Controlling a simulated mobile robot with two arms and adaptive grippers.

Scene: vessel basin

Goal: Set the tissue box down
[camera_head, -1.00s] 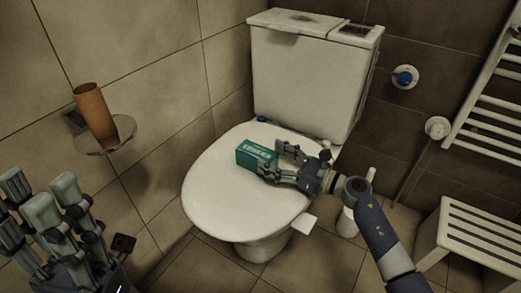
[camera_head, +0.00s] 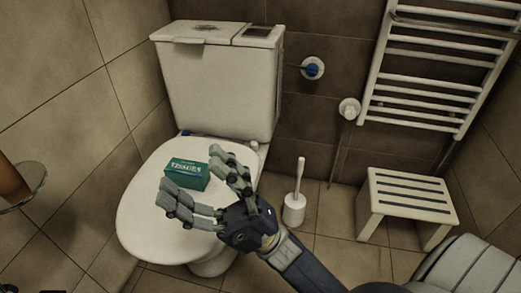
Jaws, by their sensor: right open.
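The tissue box (camera_head: 187,174) is a small teal box with "TISSUES" printed on it. It rests on the closed white toilet lid (camera_head: 150,215), towards its back half. My right gripper (camera_head: 205,182) is open, with its fingers spread in front of and to the right of the box. It looks empty; whether a finger still touches the box I cannot tell. My left gripper cannot be made out in the head view.
The toilet cistern (camera_head: 218,85) stands behind the lid. A toilet brush (camera_head: 295,205) stands on the floor to the right, and a white slatted stool (camera_head: 408,200) is further right. A towel radiator (camera_head: 430,65) hangs on the wall. A brown roll (camera_head: 10,182) is at the left edge.

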